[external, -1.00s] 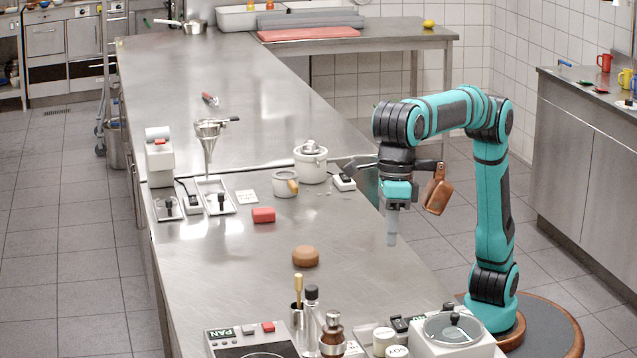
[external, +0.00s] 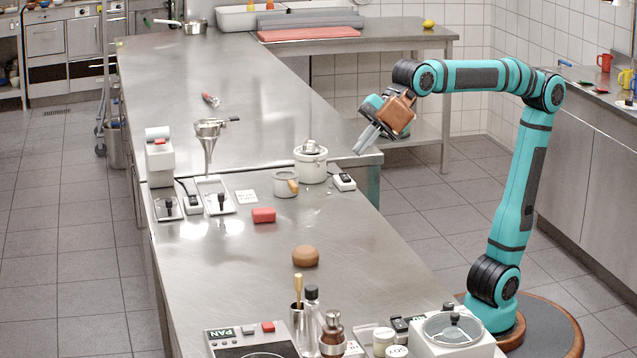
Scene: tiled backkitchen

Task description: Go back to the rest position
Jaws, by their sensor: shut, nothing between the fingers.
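My gripper (external: 367,140) is at the end of my teal arm, raised above the right edge of the steel counter (external: 210,270). Its grey fingers point down and to the left, close together, with nothing between them. A brown box-like part (external: 396,113) sits by the wrist and hides some of it. The arm stands on a round base at the lower right, its upper links raised and bent over toward the counter.
A lidded white pot (external: 310,165), a small white pot (external: 284,184) and a black-and-white switch box (external: 343,182) stand below and left of my gripper. A red block (external: 263,215) and a brown round object (external: 305,256) lie nearer. Bottles and a scale-like device (external: 452,335) crowd the front.

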